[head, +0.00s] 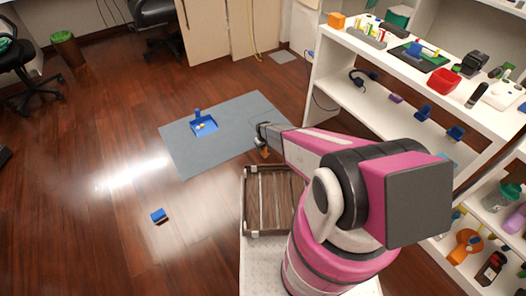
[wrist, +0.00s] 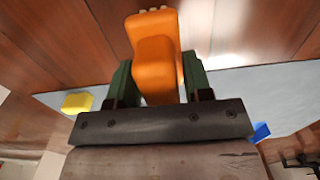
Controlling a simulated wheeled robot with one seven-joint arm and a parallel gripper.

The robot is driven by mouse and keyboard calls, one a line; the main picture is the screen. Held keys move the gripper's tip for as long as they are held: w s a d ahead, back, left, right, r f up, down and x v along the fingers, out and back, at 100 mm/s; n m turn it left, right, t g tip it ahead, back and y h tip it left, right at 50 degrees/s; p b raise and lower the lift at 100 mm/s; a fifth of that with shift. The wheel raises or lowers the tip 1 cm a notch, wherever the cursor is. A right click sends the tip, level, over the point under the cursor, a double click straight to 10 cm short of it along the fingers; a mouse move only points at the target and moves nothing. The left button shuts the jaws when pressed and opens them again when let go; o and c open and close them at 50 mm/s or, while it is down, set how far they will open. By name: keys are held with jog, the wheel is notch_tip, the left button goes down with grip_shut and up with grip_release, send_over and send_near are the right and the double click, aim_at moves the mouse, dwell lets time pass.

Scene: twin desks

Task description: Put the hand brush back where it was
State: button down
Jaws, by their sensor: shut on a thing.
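The orange hand brush (wrist: 157,55) is between the two dark green fingers of my gripper (wrist: 159,85) in the wrist view. The fingers are shut on its orange body, and pale bristle tips show at the top edge of that view. In the head view, a small bit of the orange brush (head: 266,154) shows below my gripper (head: 263,142), over the near right edge of the grey mat (head: 180,157). My arm hides part of that area.
A blue dustpan (head: 204,126) with small yellowish bits lies on the mat. A blue block (head: 158,216) lies on the wooden floor to the left. A slatted wooden crate (head: 247,205) is beside my arm. White shelves (head: 329,92) with many objects stand right. The left floor is mostly clear.

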jog(key=shift+f, duration=1.2)
jog(key=shift+f, duration=0.1)
jog(key=c, duration=0.5)
grip_release()
jog(key=shift+c, duration=0.2)
notch_tip(320, 180, up, 12)
jog(key=shift+f, duration=0.15)
jog(key=s+d+r+m, duration=0.2)
jog(key=s+d+r, duration=0.3)
jog(key=r, duration=0.8)
jog(key=s+d+r+m, duration=0.2)
jog(key=s+d+r, duration=0.3)
jog(key=s+r, duration=0.6)
jog(key=s+d+r+m, duration=0.2)
jog(key=s+d+r, duration=0.3)
jog(key=r, duration=1)
jog(key=s, duration=0.2)
jog(key=shift+s+r, duration=0.25)
jog(key=shift+s, duration=0.15)
